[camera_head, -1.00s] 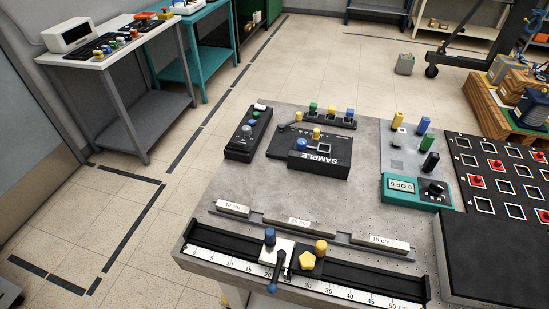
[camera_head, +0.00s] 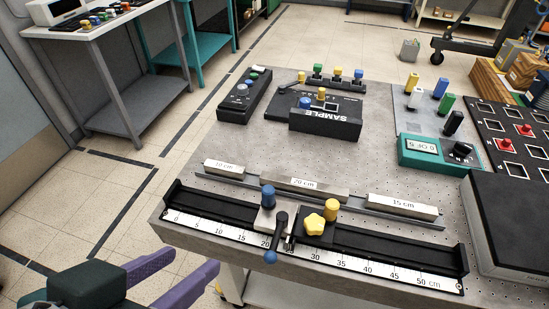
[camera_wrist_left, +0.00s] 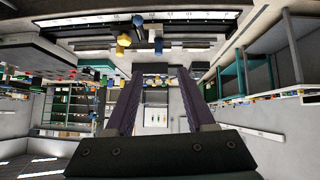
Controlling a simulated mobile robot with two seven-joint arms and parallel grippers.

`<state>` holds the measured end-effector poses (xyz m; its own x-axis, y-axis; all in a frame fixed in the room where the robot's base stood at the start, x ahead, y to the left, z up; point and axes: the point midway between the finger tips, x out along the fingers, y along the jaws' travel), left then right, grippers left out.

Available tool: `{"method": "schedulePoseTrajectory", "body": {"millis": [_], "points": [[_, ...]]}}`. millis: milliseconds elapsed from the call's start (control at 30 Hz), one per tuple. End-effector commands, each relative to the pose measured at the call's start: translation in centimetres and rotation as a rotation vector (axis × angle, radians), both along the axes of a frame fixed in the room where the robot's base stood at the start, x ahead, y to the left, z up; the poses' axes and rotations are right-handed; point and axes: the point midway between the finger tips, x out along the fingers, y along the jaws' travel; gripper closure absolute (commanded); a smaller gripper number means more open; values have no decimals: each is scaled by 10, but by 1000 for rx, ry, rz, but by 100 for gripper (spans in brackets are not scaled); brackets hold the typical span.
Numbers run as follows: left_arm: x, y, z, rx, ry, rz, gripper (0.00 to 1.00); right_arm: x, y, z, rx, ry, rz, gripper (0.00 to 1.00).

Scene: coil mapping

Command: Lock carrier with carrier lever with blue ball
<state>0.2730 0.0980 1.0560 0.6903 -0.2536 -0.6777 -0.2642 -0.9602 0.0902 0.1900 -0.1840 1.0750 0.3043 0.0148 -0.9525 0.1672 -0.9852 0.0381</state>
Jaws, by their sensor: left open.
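The carrier is a pale block (camera_head: 266,219) on the black rail (camera_head: 380,250), topped by a blue knob (camera_head: 267,195). Its black lever (camera_head: 277,236) slants down over the front scale, ending in a blue ball (camera_head: 270,257). Right beside it is a black block with a yellow star knob (camera_head: 314,225) and a yellow post (camera_head: 332,206). My left gripper (camera_head: 195,260), with purple fingers, is open and empty at lower left, left of the ball and off the table's front edge. Its fingers also show apart in the left wrist view (camera_wrist_left: 163,78). My right gripper is out of view.
Gauge blocks of 10 cm (camera_head: 223,167), 20 cm (camera_head: 291,184) and 15 cm (camera_head: 403,204) lie behind the rail. A SAMPLE box (camera_head: 325,125) and a teal counter (camera_head: 436,154) stand farther back. A dark box (camera_head: 515,220) is at right.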

Motion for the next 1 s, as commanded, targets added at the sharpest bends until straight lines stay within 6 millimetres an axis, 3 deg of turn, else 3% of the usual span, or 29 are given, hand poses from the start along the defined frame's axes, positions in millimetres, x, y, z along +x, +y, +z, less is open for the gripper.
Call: {"method": "schedulePoseTrajectory", "body": {"millis": [33,200,400,533,733,1000], "points": [[6,-11,-48,-31,-56,-2,45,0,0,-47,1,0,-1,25],[21,-41,-110,-133,-279,13,45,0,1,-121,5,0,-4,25],[23,-62,-163,-232,-516,61,45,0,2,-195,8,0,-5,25],[19,-67,-178,-271,-622,92,45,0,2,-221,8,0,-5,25],[18,-69,-178,-293,-689,113,45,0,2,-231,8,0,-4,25],[59,-80,-176,-293,-694,115,45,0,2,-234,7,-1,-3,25]]}}
